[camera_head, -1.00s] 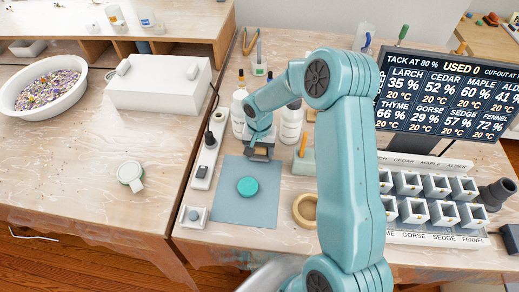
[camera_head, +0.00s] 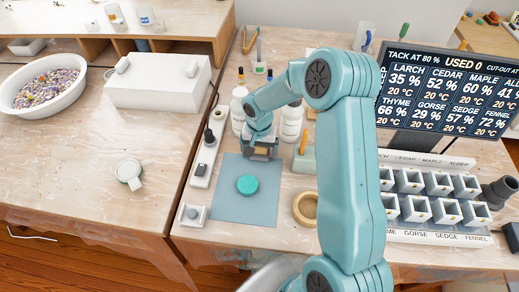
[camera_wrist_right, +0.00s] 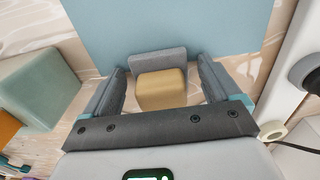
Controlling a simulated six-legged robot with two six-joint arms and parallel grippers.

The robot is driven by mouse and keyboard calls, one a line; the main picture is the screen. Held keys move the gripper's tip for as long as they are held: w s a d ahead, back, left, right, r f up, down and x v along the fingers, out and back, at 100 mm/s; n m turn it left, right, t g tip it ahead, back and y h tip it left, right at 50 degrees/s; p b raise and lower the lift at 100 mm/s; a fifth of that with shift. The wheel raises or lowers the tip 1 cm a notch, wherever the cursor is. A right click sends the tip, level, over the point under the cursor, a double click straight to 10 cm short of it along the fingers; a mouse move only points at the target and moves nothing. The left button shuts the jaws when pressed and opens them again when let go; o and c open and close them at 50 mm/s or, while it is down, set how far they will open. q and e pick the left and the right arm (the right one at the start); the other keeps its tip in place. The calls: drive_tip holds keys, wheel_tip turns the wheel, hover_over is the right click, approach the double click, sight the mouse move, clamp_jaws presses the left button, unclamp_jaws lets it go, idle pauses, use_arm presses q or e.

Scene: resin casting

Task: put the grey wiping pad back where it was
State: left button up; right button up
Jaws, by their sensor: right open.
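The grey wiping pad (camera_wrist_right: 158,62) shows in the right wrist view as a grey slab at the near edge of the blue mat, with a tan block (camera_wrist_right: 161,88) against it that looks like its grip. My right gripper (camera_wrist_right: 160,84) is open, with one finger on each side of the tan block and a gap on both sides. In the head view my right gripper (camera_head: 261,152) is low at the back edge of the blue mat (camera_head: 232,208), and it mostly hides the pad. A teal disc (camera_head: 247,185) lies on the mat. My left gripper is not in view.
White bottles (camera_head: 291,124) stand behind my right gripper. A pale green block holder (camera_head: 304,160) and a wooden ring (camera_head: 305,208) are to its right. A power strip (camera_head: 203,162) lies left of the mat. The mat's front part is clear.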

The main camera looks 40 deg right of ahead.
sight(259, 148)
drive_tip(key=shift+r, duration=0.1)
drive_tip(key=shift+r+p, duration=0.25)
drive_tip(key=shift+p, duration=0.15)
drive_tip(key=shift+r+p, duration=0.55)
drive_tip(key=shift+p, duration=0.15)
wheel_tip(259, 148, up, 11)
drive_tip(key=b, duration=0.1)
drive_tip(key=shift+r, duration=0.15)
drive_tip(key=shift+s+a, duration=0.1)
drive_tip(key=shift+a, duration=0.05)
